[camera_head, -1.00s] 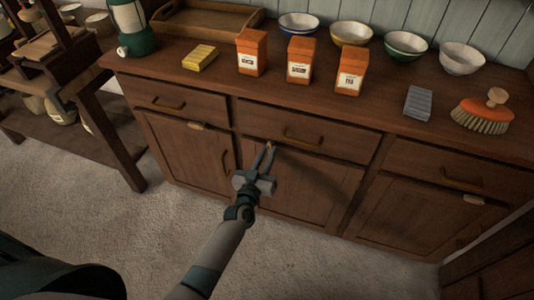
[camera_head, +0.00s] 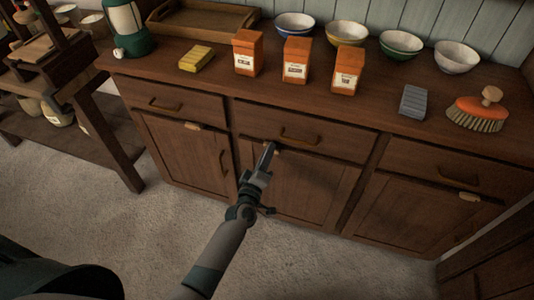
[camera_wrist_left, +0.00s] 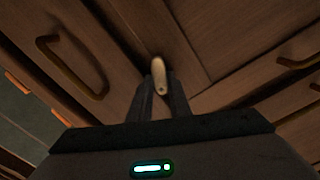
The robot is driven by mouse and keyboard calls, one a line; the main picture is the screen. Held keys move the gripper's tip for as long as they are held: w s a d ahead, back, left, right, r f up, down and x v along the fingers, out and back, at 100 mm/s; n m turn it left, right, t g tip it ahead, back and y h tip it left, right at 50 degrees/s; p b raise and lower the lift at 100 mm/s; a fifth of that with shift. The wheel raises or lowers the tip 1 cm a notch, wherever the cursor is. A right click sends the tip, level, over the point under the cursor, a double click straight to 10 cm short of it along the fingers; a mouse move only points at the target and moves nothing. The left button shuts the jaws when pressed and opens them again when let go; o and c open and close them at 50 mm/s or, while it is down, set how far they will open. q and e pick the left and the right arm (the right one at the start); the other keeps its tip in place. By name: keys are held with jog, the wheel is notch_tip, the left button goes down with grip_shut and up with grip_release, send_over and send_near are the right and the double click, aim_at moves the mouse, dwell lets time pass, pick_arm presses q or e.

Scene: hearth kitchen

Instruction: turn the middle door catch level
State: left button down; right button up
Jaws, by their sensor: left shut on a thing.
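The middle door catch (camera_wrist_left: 159,72) is a small pale peg at the top of the middle cupboard door (camera_head: 300,188). In the left wrist view it stands between my left fingertips, at a slant to the nearby drawer handle (camera_wrist_left: 72,70). My left gripper (camera_head: 268,152) is shut on the catch, its fingers seen nearly edge-on. In the head view the fingers hide much of the catch. Pale catches on the left door (camera_head: 192,126) and right door (camera_head: 469,197) lie level. My right gripper is not in view.
The middle drawer (camera_head: 320,139) and its handle (camera_head: 299,137) are close above my left gripper. Orange boxes (camera_head: 297,60), bowls (camera_head: 401,45), a yellow block (camera_head: 196,58) and a brush (camera_head: 478,112) stand on the counter. The floor in front is clear.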

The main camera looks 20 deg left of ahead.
pick_arm(q)
jog(key=n, duration=0.5)
jog(key=shift+d+r, duration=0.1)
jog(key=shift+r, duration=0.2)
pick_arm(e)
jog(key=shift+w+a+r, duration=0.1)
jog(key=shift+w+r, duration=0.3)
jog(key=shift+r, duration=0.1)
pick_arm(q)
jog(key=shift+n, duration=0.3)
jog(key=c, duration=1.6)
grip_release()
jog(key=shift+c, duration=0.2)
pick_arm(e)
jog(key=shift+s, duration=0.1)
pick_arm(q)
jog(key=shift+s, duration=0.1)
